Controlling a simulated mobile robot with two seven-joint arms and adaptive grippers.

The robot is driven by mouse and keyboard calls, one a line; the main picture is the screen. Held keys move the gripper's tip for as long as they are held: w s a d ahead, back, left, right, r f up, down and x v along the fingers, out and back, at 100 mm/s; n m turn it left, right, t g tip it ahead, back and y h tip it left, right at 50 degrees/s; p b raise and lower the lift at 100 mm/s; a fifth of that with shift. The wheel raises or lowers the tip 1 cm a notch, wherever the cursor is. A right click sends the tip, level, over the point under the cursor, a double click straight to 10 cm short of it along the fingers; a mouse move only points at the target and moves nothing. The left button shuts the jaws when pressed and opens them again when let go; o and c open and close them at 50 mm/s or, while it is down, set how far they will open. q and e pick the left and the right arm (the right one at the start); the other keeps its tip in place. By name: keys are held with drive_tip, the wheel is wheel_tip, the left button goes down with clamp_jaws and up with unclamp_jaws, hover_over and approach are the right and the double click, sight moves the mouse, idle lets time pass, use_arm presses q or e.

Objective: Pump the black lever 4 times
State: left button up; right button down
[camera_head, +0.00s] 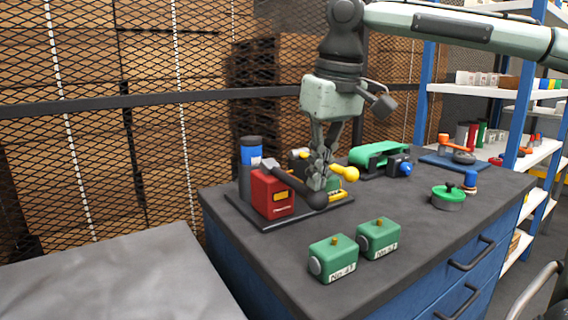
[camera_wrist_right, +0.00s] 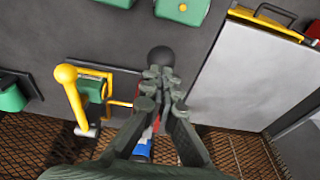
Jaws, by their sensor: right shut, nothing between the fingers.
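The black lever (camera_head: 292,184) slants down toward the front right from the red box (camera_head: 271,194) and ends in a round black knob (camera_head: 318,199). In the right wrist view the black knob (camera_wrist_right: 161,57) shows just beyond my fingertips. My right gripper (camera_head: 318,182) is shut and empty, pointing down right over the knob end of the lever; I cannot tell whether it touches. It also shows in the right wrist view (camera_wrist_right: 160,85), where it hides most of the lever. My left gripper is in neither view.
A yellow-knobbed lever (camera_head: 350,174) stands close right of my gripper on the same black base plate (camera_head: 240,210). Two green blocks (camera_head: 333,258) (camera_head: 379,238) sit in front. A grey surface (camera_head: 110,280) lies left.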

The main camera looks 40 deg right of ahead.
drive_tip(key=shift+f, duration=0.9)
drive_tip(key=shift+r+p, duration=0.9)
drive_tip(key=shift+r, duration=0.45)
wheel_tip(320, 180, up, 8)
drive_tip(key=shift+f, duration=0.25)
